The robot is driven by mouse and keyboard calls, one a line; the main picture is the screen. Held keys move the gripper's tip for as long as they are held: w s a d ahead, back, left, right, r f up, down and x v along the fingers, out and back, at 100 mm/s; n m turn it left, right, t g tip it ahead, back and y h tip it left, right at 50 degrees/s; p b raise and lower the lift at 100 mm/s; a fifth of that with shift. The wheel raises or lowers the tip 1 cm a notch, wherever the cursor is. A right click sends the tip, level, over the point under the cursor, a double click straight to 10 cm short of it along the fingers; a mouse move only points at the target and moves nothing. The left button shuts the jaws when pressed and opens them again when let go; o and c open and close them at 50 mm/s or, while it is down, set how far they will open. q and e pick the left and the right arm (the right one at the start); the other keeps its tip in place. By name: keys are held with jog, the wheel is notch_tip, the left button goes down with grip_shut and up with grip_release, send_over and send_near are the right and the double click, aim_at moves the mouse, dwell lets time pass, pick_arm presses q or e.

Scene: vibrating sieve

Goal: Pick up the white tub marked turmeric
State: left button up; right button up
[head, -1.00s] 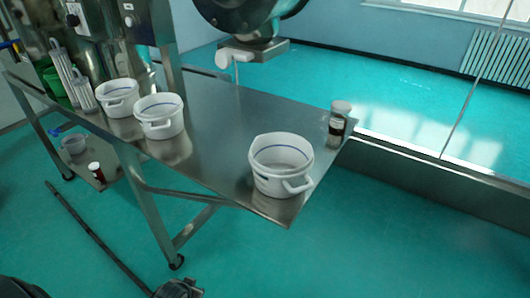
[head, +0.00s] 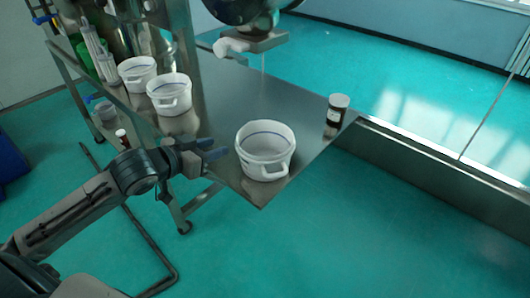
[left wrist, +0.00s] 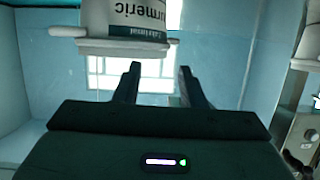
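A white tub marked turmeric (left wrist: 135,14) shows upside down at the top of the left wrist view, cut off by the frame edge. It appears to be the white two-handled tub (head: 265,152) near the front corner of the steel table in the head view; its label does not show there. My left gripper (head: 218,149) is just left of this tub, apart from it. In the left wrist view its two fingers (left wrist: 158,75) are spread with nothing between them. My right gripper is not in view.
Two similar white tubs (head: 137,74) (head: 170,94) stand farther back on the steel table (head: 235,100). A brown jar with a white lid (head: 337,110) stands near the right edge. A white spout (head: 231,46) hangs above. The table between is clear.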

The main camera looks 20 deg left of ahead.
pick_arm(q)
notch_tip(320, 180, up, 2)
jog(key=p, duration=0.1)
send_near(250, 127)
jog(key=shift+w, duration=0.95)
jog(key=shift+h, duration=0.3)
jog(key=shift+f+p+x, duration=0.2)
jog(key=shift+p+x, duration=0.25)
jog(key=shift+x, duration=0.75)
jog(key=shift+f+p+x, duration=0.2)
jog(key=shift+p+x, duration=0.2)
jog(key=shift+x, duration=0.8)
jog(key=shift+s, duration=0.2)
grip_shut()
